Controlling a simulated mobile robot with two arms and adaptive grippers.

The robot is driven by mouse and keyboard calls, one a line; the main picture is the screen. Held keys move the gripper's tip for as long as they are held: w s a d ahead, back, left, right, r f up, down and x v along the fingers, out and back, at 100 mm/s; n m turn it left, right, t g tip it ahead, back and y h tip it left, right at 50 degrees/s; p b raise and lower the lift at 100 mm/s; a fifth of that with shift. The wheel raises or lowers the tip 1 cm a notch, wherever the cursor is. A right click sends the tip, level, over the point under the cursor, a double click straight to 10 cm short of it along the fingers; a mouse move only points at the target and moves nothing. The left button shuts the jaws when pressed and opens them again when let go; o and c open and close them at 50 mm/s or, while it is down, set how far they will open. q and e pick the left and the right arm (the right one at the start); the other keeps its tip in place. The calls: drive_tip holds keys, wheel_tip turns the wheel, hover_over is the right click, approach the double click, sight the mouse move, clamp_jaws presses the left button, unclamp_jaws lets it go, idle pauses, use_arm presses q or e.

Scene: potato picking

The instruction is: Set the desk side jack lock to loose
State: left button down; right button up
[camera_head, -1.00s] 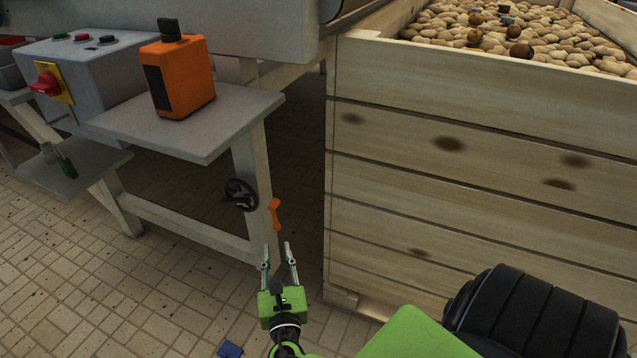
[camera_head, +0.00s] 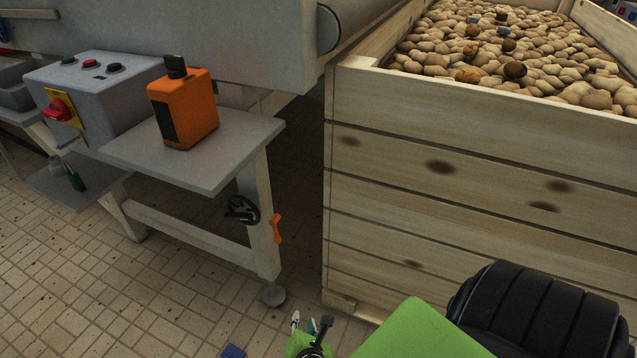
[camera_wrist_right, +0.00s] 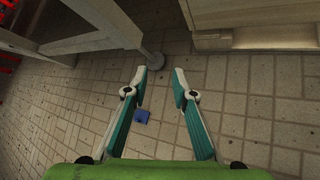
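The jack lock appears as a small orange lever (camera_head: 277,229) on the desk's right front leg, standing roughly upright. A black handwheel (camera_head: 242,210) sits just left of it. My right gripper (camera_head: 304,322) is below and slightly right of the lever, near the bottom edge of the head view, apart from it. In the right wrist view the right gripper (camera_wrist_right: 160,75) is open and empty, its fingers over the tiled floor. The leg's round foot (camera_wrist_right: 152,61) shows beyond the fingertips. The lever is not clearly visible there. My left gripper is not in view.
The desk (camera_head: 235,150) holds an orange device (camera_head: 190,115) and stands beside a grey control box (camera_head: 95,95). A wooden crate (camera_head: 480,150) of potatoes stands close on the right. A blue object (camera_head: 232,351) lies on the floor. Floor before the desk is mostly free.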

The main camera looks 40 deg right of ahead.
drive_tip(key=s+f+m+g+y+p, duration=0.1)
drive_tip(key=s+f+m+g+p, duration=0.1)
drive_tip(key=s+f+m, duration=0.2)
drive_tip(key=shift+s+a+f+g+y+p, duration=0.3)
drive_tip(key=shift+s+a+f, duration=0.15)
drive_tip(key=shift+s, duration=0.65)
